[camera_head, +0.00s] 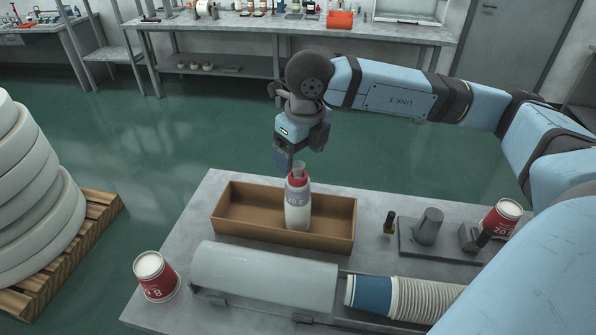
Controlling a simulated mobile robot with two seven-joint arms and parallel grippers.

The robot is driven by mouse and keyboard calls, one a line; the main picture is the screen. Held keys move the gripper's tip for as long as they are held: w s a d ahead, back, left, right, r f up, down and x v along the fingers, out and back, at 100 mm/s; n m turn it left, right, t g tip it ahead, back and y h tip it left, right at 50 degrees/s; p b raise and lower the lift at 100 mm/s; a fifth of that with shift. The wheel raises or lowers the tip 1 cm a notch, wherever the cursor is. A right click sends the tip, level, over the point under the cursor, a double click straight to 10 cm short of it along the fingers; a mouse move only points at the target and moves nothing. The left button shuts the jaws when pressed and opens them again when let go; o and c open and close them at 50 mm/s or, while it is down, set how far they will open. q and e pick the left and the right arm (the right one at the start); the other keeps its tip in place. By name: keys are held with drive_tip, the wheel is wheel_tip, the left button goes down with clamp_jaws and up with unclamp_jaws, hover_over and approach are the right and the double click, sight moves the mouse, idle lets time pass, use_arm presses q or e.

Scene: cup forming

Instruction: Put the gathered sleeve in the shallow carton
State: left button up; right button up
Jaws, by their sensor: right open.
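The shallow carton (230,225) is a long, open brown box on the grey table. My right gripper (285,160) is open just above and slightly left of the sleeve's top. The picture does not show clearly whether the fingers touch the top. My left gripper is out of view.
A grey half-cylinder cover (262,274) and a row of nested cups (415,297) lie in front of the carton. Red-and-white cups stand at the left (156,276) and right (501,218). A grey fixture (428,226) sits right of the carton.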

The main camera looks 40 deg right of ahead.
drive_tip(key=r, duration=0.5)
drive_tip(key=shift+s+r, duration=0.1)
drive_tip(key=shift+s, duration=0.2)
drive_tip(key=shift+s, duration=0.1)
